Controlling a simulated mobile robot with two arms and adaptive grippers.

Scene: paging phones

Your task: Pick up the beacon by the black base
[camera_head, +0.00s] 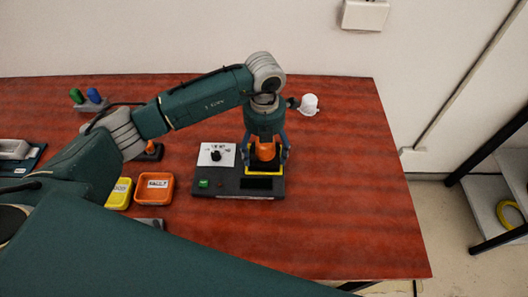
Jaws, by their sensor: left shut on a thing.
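The beacon (266,151) shows an orange upper part between the fingers of my left gripper (267,163). It is upright, over a yellow-edged square on a dark grey test box (231,186). My left gripper comes down from above and is shut on the beacon. The beacon's black base is mostly hidden by the fingers, so I cannot tell if it touches the box. The box has a white panel with a black knob (216,155) and a green button (203,183). My right gripper is not in view.
A yellow tray (119,204) and an orange tray (168,192) stand left of the box. A white cup (309,105) is at the back right. Green and blue-capped items (86,96) stand at the back left. The red table's (350,200) right side is clear.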

